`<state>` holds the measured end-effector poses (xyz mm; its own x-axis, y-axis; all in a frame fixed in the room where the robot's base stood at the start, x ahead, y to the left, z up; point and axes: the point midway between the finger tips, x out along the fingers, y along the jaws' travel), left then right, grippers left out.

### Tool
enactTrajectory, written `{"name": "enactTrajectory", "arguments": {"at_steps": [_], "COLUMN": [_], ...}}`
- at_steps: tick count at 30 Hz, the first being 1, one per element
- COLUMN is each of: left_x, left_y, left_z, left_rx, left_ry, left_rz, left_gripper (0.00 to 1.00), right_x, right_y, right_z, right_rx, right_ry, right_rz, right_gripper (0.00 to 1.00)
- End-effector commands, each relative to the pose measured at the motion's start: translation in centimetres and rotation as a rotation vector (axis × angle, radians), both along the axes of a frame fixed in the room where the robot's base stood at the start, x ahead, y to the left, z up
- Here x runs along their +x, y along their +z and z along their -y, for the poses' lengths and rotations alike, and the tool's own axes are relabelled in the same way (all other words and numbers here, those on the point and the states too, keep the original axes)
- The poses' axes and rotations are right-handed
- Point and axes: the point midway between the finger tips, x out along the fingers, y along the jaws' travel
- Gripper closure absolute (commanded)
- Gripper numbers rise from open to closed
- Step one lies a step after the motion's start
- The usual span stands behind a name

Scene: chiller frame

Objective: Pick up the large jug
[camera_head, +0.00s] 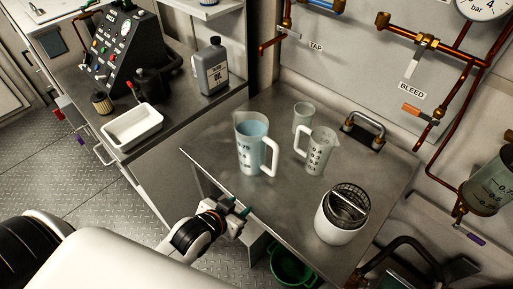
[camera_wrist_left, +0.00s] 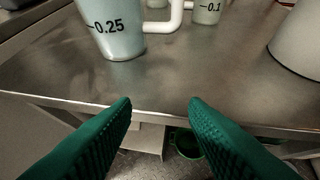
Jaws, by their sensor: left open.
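The large jug (camera_head: 251,146) stands upright on the metal table, with bluish contents and a white handle on its right side. Its lower part with the 0.25 mark also shows in the left wrist view (camera_wrist_left: 112,28). My left gripper (camera_head: 241,208) is at the table's front edge, below and in front of the jug, apart from it. Its green fingers (camera_wrist_left: 160,108) are open with nothing between them. A smaller measuring jug (camera_head: 315,150) stands to the right of the large jug; its base shows in the left wrist view (camera_wrist_left: 207,11). My right gripper is not in view.
A clear cup (camera_head: 303,118) stands behind the jugs. A white container with a mesh basket (camera_head: 338,222) is at the table's right front. Copper pipes (camera_head: 447,85) run along the back wall. A green bucket (camera_head: 287,268) sits below the table edge. The table's front left is clear.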

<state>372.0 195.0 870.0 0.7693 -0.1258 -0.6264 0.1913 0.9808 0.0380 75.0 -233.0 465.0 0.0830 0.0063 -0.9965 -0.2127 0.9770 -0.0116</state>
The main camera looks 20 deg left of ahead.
Motion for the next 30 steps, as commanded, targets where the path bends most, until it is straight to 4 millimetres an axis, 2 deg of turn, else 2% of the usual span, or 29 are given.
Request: {"name": "enactTrajectory", "arguments": {"at_steps": [9, 15, 20, 30], "left_x": [3.7, 4.4, 4.9, 9.9], "left_y": [3.7, 6.1, 7.0, 7.2], "left_z": [0.9, 1.3, 1.6, 3.4], "left_rx": [-0.110, -0.189, -0.215, -0.218], "left_ry": [-0.081, -0.144, -0.162, -0.163], "left_rz": [0.378, 0.583, 0.645, 0.649], "left_gripper": [0.60, 0.60, 0.60, 0.60], "right_x": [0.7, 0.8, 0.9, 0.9], "right_y": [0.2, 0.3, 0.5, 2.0], "right_z": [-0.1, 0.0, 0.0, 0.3], "right_rx": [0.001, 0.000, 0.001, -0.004], "right_ry": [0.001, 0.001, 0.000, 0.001], "right_rz": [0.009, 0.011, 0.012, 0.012], "right_gripper": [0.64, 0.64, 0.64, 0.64]}}
